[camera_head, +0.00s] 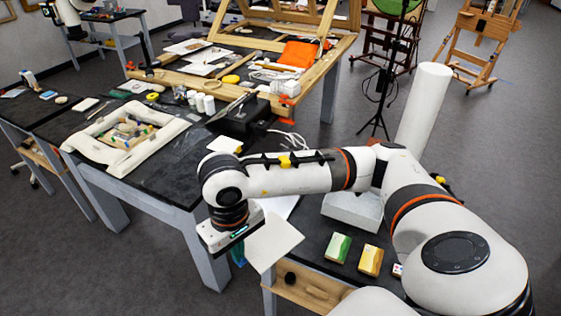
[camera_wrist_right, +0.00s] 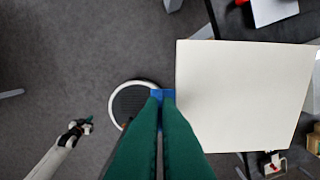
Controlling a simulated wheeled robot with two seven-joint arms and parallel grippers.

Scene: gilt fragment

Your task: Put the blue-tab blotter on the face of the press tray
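The blotter (camera_head: 272,241) is a flat, cream-white square sheet with a blue tab (camera_wrist_right: 161,94) on one edge. It fills the right half of the right wrist view (camera_wrist_right: 243,95). My right gripper (camera_wrist_right: 162,98) has its green fingers closed on the blue tab, and the sheet sticks out to one side. In the head view my right gripper (camera_head: 238,256) hangs at the gap between two tables, with the sheet beside it. What looks like my left gripper (camera_wrist_right: 76,128) is small at the lower left of the wrist view, apart from the blotter. I cannot single out the press tray with certainty.
A black-topped table (camera_head: 178,178) holds a white frame (camera_head: 86,148) with fragments, a black box (camera_head: 238,124) and a small pale sheet (camera_head: 225,145). The right-hand table carries a pale block (camera_head: 352,210), a green-and-white box (camera_head: 338,247) and a yellow box (camera_head: 371,260).

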